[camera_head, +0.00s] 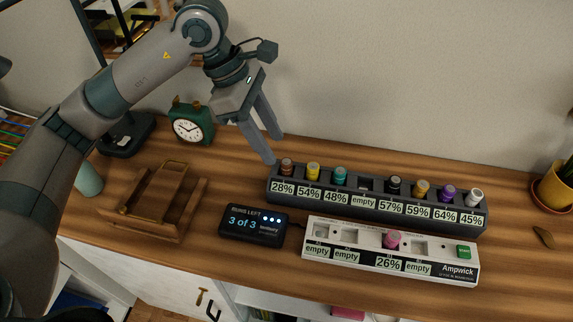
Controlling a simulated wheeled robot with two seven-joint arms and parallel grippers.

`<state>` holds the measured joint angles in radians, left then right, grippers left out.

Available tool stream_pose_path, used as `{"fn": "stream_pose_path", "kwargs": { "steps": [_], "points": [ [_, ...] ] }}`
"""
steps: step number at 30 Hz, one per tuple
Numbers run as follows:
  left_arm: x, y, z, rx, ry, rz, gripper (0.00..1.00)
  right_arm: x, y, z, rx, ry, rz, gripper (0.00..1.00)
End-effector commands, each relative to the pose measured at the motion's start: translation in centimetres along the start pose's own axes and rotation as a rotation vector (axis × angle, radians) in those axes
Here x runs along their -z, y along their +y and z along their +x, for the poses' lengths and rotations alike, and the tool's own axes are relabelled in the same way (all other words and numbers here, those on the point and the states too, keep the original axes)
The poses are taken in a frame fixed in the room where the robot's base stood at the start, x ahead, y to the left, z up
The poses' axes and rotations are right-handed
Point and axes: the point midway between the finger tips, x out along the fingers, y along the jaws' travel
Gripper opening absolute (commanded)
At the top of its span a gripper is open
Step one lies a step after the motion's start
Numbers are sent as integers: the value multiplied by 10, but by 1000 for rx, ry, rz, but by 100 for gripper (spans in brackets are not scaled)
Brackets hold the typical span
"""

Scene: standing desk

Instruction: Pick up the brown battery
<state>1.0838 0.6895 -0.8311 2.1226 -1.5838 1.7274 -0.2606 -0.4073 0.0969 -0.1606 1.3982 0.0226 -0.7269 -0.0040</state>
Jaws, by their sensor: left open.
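The brown battery (287,166) stands upright in the leftmost slot of the dark battery rack (375,208), above the label 28%. My left gripper (275,149) points down with its fingers apart and empty. Its near fingertip is just above and left of the brown battery in the picture; I cannot tell whether they touch. The rack also holds yellow, teal, black, gold, purple and white batteries, and one slot labelled empty. My right gripper is not in view.
A white Ampwick charger (315,252) in front of the rack holds a pink battery (391,239). A small black display (253,228) reads 3 of 3. A wooden holder (150,215), a green clock (190,125) and a potted plant (553,190) stand around.

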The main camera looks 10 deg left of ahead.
Motion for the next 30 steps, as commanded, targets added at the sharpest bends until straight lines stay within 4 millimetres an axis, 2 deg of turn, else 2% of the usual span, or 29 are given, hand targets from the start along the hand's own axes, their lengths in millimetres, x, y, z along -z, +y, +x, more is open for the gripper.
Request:
{"fn": "stream_pose_path", "kwargs": {
  "steps": [4, 17, 24, 30],
  "points": [
    [0, 0, 7, -1, 0, 0, 42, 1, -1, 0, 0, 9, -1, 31],
    [-1, 0, 12, 2, 0, 0, 42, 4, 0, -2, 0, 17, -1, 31],
    [-5, 3, 38, 3, 0, -1, 42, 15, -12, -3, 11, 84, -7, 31],
    [-4, 3, 58, 1, -1, 0, 42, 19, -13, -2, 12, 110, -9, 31]
  ]
}}
